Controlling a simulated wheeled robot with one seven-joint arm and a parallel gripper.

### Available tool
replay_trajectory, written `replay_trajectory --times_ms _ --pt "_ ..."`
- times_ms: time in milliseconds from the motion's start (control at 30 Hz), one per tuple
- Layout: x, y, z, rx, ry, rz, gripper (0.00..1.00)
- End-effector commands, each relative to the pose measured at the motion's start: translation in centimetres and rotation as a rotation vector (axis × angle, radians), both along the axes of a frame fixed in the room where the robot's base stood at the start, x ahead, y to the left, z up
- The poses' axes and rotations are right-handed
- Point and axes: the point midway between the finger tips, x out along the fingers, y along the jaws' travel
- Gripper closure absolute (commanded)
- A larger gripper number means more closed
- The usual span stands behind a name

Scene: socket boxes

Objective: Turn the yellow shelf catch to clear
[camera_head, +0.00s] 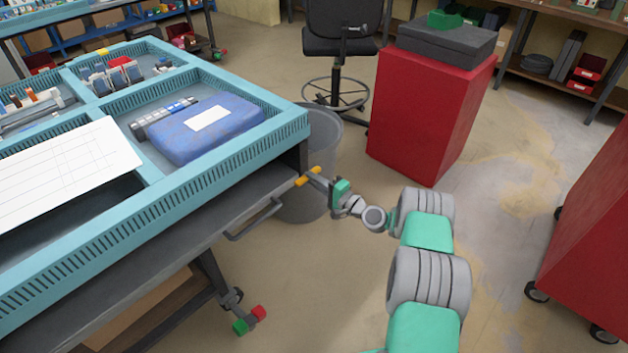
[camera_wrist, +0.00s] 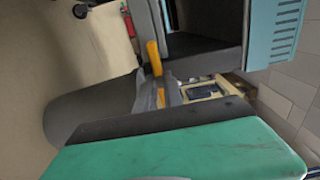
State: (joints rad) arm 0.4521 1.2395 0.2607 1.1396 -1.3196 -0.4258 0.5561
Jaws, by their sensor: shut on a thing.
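The yellow shelf catch (camera_head: 308,176) sits at the near right corner of the grey shelf (camera_head: 190,240) under the blue workbench top. It is a short yellow bar, slanting in the head view. In the wrist view the yellow catch (camera_wrist: 154,58) shows beyond my gripper's green and dark body. My gripper (camera_head: 315,173) reaches the catch from the right and is shut on it. The fingers cover part of the catch, so its exact contact is hard to see.
A grey bin (camera_head: 322,150) stands just behind the catch and my gripper. A grey handle (camera_head: 254,220) sticks out from the shelf front. A red cabinet (camera_head: 425,115) stands farther back, and another red cabinet (camera_head: 590,230) is at the right. Open floor lies between them.

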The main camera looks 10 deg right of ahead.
Motion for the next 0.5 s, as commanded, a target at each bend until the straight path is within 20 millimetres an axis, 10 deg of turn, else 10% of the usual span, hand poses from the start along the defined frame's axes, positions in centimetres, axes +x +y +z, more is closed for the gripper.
replay_trajectory --times_ms 500 --pt "-0.01 0.0 -0.29 -0.047 -0.033 0.0 1.0"
